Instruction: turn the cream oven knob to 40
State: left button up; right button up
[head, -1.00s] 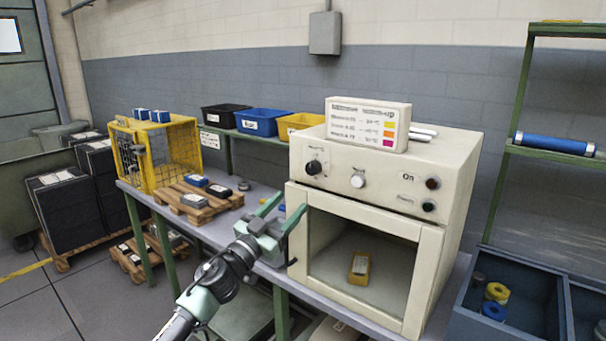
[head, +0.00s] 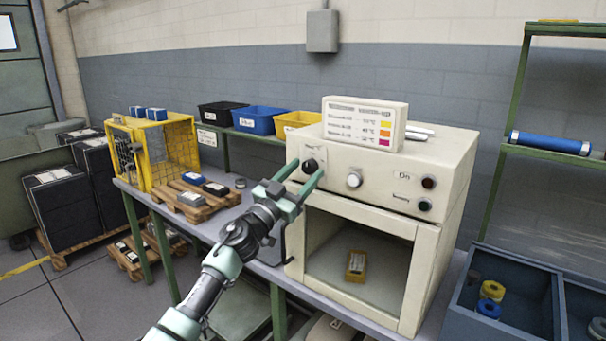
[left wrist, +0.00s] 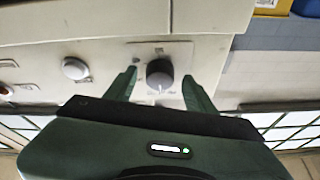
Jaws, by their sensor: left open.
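The cream oven (head: 460,165) stands on the bench with a dark knob (head: 310,166) at the left of its panel and a pale knob (head: 354,179) to the right of it. My left gripper (head: 304,174) is open in front of the dark knob. In the left wrist view the fingers of my left gripper (left wrist: 159,82) lie on either side of the dark knob (left wrist: 159,73), with gaps showing. The pale knob (left wrist: 75,68) is left of them there. I cannot read the dial numbers. My right gripper is not in view.
A printed chart block (head: 364,122) stands on the oven. Two lamps sit right of the knobs. A yellow cage (head: 176,150) and a small pallet (head: 193,203) stand on the bench to the left.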

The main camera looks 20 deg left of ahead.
pick_arm(q)
grip_shut()
